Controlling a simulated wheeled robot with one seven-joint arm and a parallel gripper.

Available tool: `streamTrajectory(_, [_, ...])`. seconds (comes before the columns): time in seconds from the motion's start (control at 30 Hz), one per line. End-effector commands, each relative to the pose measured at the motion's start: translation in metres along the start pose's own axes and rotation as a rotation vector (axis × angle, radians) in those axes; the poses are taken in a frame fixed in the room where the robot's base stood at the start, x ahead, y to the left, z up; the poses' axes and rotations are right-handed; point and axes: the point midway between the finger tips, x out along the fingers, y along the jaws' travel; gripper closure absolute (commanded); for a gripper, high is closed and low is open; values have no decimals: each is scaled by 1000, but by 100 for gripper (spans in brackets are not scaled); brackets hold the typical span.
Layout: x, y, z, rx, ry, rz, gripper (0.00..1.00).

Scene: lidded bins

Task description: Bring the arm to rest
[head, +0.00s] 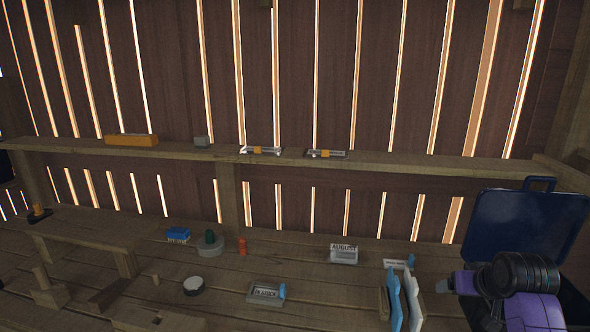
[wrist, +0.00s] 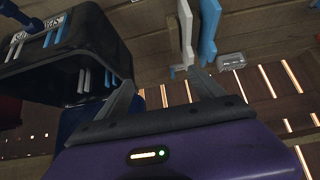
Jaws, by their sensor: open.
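My gripper (wrist: 165,82) is open in the wrist view, with two grey fingers spread and nothing between them. In the head view my purple and black arm (head: 535,312) reaches in at the lower right, in front of a dark blue case (head: 525,230) with its lid up. Its fingers are not clearly seen there. An upright blue board (head: 395,300) and white board (head: 413,298) stand just left of my arm. They also show beyond the fingers in the wrist view as a white board (wrist: 187,30) and a blue board (wrist: 208,30), apart from the fingers.
A black bin (wrist: 95,45) with blue and grey pieces is close at left in the wrist view. An August calendar block (head: 344,254), another block (head: 266,292), a round tin (head: 194,286) and a red item (head: 242,246) stand on the bench. A shelf (head: 380,162) runs behind.

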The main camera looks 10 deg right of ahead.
Motion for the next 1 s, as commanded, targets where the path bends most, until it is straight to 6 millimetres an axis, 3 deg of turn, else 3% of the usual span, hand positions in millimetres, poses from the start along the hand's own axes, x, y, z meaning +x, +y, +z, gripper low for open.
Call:
streamTrajectory(0.23, [-6,-44,23,23,336,-43,22])
streamTrajectory(0.47, [-40,-80,76,45,558,-75,22])
streamTrajectory(0.77, [-112,-108,161,55,745,-103,22])
streamTrajectory(1.0, [-184,-117,227,37,832,-125,22])
